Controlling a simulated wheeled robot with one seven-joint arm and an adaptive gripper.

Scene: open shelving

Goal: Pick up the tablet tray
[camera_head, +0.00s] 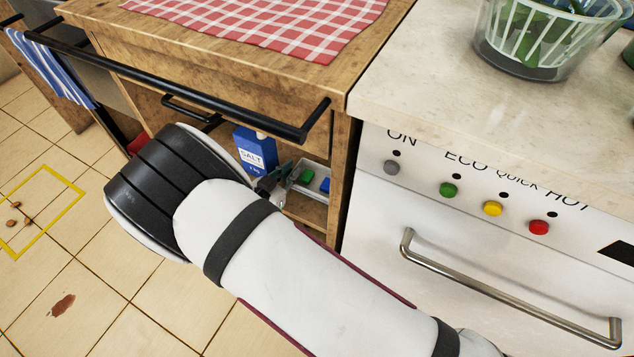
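What looks like the tablet tray (316,191) is a small light-grey tray with a green block and a blue block in it. It sits on the open shelf of the wooden unit, below the black rail. My gripper (284,178) reaches into the shelf at the tray's left end, close to it. My white and black arm hides most of the gripper and the shelf left of it. Whether the fingers touch the tray or are open cannot be made out.
A blue salt box (256,150) stands on the shelf just behind and left of my gripper. A black rail (190,92) runs across the unit's front above. The white oven (375,215) with its metal handle (500,292) stands close on the right.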

